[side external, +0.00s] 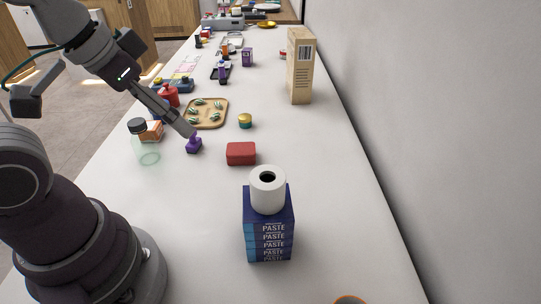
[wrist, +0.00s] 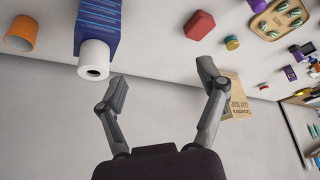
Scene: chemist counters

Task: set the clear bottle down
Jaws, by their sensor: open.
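The clear bottle (side external: 146,149) has a black cap and pale, see-through walls. It appears to stand upright on the white counter (side external: 205,215), close to my arm's base, in the side external view. My gripper (side external: 190,132) is above the counter, to the right of the bottle in that view and apart from it. In the wrist view my gripper (wrist: 163,86) has its two fingers spread wide with nothing between them. The bottle is not visible in the wrist view.
A small purple item (side external: 193,145) shows just below the gripper tip. An orange item (side external: 153,131) is behind the bottle. A red box (side external: 241,153), blue paste boxes (side external: 268,235) with a white roll (side external: 268,192), and a wooden tray (side external: 222,124) stand around. The counter's front middle is clear.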

